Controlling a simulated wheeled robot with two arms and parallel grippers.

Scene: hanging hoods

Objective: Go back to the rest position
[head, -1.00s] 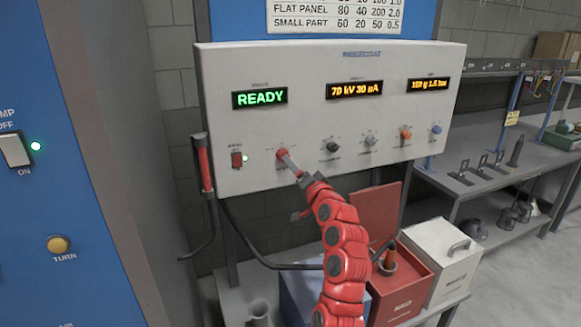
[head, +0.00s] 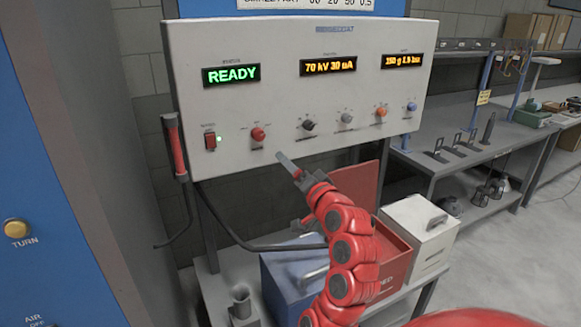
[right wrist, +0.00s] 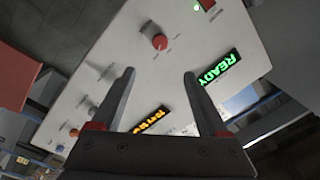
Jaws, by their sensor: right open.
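My right gripper (head: 284,160) is in front of the lower edge of the white control panel (head: 290,95), below and to the right of the red knob (head: 258,134). In the right wrist view its two fingers (right wrist: 158,95) stand apart with nothing between them. The red knob also shows in the right wrist view (right wrist: 160,41), beyond the fingertips and apart from them. The panel's status display (head: 231,75) reads READY in green. My left gripper is not in view.
A blue box (head: 285,285), an open red box (head: 395,260) and a white box (head: 420,235) stand on a cart below the panel. A red-handled tool (head: 174,145) hangs at the panel's left side. A grey shelf bench (head: 470,165) stands at the right.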

